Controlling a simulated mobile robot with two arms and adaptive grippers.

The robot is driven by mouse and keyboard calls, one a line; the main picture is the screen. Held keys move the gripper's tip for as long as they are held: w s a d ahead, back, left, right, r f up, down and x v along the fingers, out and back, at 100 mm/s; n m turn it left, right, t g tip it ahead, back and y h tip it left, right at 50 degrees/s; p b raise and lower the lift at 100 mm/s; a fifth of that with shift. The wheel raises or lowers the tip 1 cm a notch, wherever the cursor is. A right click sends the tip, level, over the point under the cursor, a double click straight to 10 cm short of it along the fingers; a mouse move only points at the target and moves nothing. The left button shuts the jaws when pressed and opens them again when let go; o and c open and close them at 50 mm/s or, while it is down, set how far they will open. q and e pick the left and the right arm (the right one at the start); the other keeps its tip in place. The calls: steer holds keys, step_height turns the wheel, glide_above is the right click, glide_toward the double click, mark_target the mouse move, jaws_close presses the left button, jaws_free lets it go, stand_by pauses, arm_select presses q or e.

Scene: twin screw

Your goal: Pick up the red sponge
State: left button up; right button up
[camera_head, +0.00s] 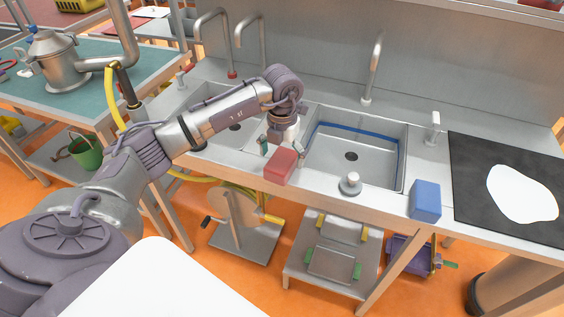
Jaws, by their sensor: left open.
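The red sponge (280,166) is a small red block at the front of the steel sink counter, on the strip by the divide between the two basins. My left gripper (272,146) is open just above and behind the sponge, pointing down. Its fingers are small in the picture, and I cannot tell whether they touch the sponge. My right gripper is not in view.
The right basin (375,178) has a blue band along its inner wall. A blue sponge-like block (425,200) stands on the counter's front edge. A steel plug (350,184) sits by the right basin. A black mat (480,207) with a white patch lies at the right. Tall taps (374,70) rise behind.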

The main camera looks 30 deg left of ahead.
arm_select(q)
steer(key=shift+f, duration=1.4)
steer(key=c, duration=1)
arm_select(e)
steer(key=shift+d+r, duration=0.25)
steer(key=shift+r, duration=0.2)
arm_select(q)
steer(key=shift+c, duration=0.2)
steer(key=shift+r, duration=0.6)
step_height(320, 180, up, 3)
steer(key=shift+f+b, duration=0.2)
steer(key=shift+b, duration=0.45)
steer(key=w+d+r+b, duration=0.2)
steer(key=d+r, duration=0.5)
steer(key=d, duration=0.4)
steer(key=shift+w+d+r+b, duration=0.15)
steer(key=shift+w+b, duration=0.15)
steer(key=shift+w, duration=0.1)
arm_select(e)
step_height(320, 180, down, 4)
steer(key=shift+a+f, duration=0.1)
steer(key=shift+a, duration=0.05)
